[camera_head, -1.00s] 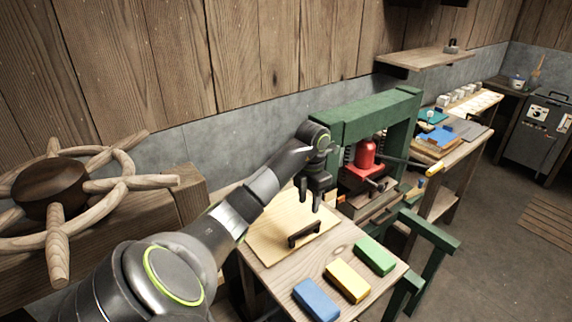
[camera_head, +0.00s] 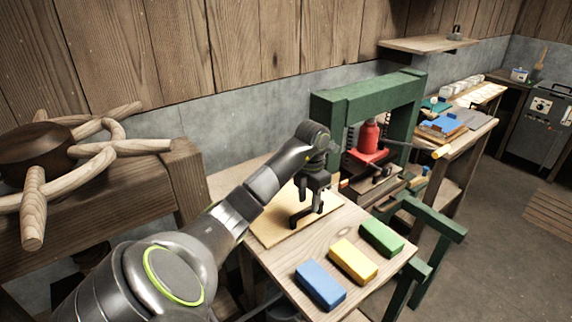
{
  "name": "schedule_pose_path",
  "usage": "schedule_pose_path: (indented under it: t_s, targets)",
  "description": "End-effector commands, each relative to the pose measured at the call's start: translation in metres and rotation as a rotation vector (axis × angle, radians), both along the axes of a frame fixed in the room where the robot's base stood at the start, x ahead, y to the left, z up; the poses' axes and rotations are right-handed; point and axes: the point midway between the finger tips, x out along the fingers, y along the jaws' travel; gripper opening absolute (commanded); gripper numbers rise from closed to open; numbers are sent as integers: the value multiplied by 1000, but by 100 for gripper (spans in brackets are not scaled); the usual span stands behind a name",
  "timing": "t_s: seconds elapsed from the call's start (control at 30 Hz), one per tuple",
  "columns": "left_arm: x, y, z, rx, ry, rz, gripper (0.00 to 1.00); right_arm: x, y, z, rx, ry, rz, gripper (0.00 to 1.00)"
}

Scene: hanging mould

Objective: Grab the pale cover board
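The pale cover board (camera_head: 268,231) lies flat on the wooden table, with a dark bridge-shaped handle (camera_head: 303,219) on its top. My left gripper (camera_head: 308,202) points down over the board, right at the handle. Its two dark fingers look spread apart, one toward the left and one toward the right. The fingertips overlap the handle in the picture, so I cannot tell whether they touch it. My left forearm hides part of the board's left side. My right gripper is not in view.
A blue block (camera_head: 320,284), a yellow block (camera_head: 353,261) and a green block (camera_head: 382,238) lie along the table's front. A green press frame (camera_head: 368,95) with a red jack (camera_head: 368,140) stands behind. A spoked wooden wheel (camera_head: 40,155) is at left.

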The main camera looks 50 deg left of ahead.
Motion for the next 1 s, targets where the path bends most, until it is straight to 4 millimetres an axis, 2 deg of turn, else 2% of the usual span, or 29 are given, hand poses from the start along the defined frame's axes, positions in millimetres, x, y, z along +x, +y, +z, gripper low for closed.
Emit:
schedule_pose_path:
  t_s: [0.03,0.3,0.6,0.67,0.9,1.0]
  targets:
    - [0,1,-9,0,0,0,38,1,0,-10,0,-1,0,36]
    - [1,4,-39,-1,2,0,38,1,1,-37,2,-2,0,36]
    - [1,4,-44,0,1,1,38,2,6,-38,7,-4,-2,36]
    - [1,4,-44,0,1,1,33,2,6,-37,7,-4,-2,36]
    - [1,4,-44,0,0,0,2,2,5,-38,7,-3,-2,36]
    - [1,4,-44,0,0,0,0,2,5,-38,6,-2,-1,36]
